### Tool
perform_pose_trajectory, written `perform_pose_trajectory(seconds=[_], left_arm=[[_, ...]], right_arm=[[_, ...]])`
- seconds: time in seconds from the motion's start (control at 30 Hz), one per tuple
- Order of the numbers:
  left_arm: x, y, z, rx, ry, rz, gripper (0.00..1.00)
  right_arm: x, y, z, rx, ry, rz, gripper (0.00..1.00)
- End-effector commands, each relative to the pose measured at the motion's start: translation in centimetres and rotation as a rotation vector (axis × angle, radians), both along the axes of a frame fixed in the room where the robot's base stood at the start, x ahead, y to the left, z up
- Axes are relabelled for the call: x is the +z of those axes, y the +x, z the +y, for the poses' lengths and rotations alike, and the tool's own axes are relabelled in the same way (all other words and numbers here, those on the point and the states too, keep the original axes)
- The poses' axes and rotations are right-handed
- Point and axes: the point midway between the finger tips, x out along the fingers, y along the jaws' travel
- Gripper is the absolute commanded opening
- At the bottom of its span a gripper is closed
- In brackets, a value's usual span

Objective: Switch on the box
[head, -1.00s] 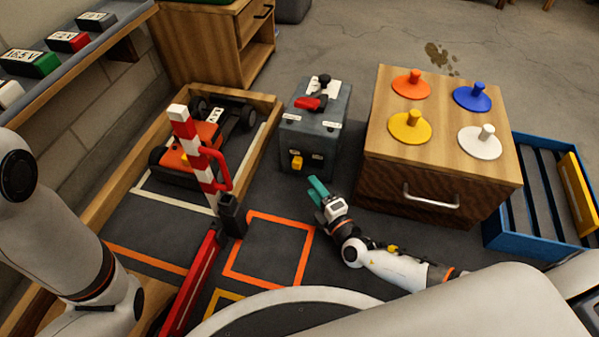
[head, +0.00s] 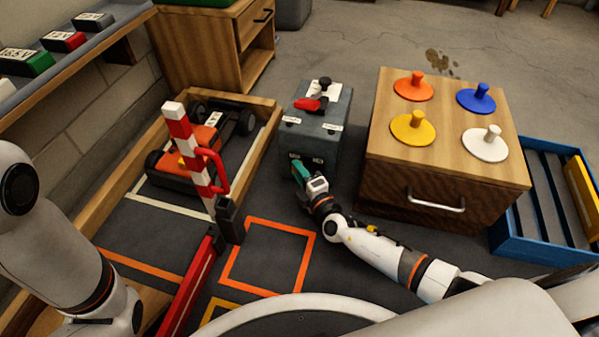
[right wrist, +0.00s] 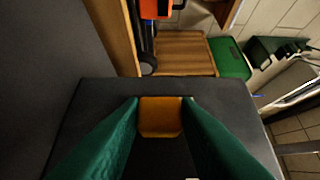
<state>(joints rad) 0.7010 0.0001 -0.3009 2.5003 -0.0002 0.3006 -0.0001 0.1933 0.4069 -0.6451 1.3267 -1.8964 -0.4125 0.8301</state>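The box (head: 316,122) is a dark grey case on the floor, with a red and black part (head: 309,104) and labels on top. My right gripper (head: 298,170) is at the lower front face of the box. Its green fingers are apart, and in the right wrist view they (right wrist: 160,120) stand on either side of the yellow-orange switch (right wrist: 160,115). The switch fills most of the gap; I cannot tell whether the fingers touch it. In the head view the gripper hides the switch. My left arm shows at the left edge, but its gripper is out of view.
A wooden drawer block (head: 440,150) with coloured knobs stands right of the box, with a blue crate (head: 510,240) beyond. At left are an orange car (head: 190,150) in a wooden-edged bay and a red-and-white post (head: 188,150) with a red boom. Floor in front is marked in orange.

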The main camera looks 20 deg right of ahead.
Motion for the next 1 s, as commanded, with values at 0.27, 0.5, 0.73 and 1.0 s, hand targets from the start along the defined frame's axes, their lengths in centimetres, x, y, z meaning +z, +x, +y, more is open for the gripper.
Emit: perform_pose_trajectory(seconds=[0.27, 0.5, 0.73, 1.0], left_arm=[[0.0, 0.0, 0.0, 0.0, 0.0, 0.0, 0.34], [0.0, 0.0, 0.0, 0.0, 0.0, 0.001, 0.34], [0.0, 0.0, 0.0, 0.001, 0.0, 0.001, 0.34], [0.0, 0.0, 0.0, 0.001, 0.0, 0.002, 0.34]], right_arm=[[0.0, 0.0, 0.0, 0.0, 0.0, 0.0, 0.0], [-0.1, -1.5, -2.2, 0.0, -0.003, 0.0, 0.0], [-0.1, -1.9, -2.7, -0.001, 0.001, 0.002, 0.0], [-0.1, -1.9, -2.7, -0.002, 0.001, 0.002, 0.49]])
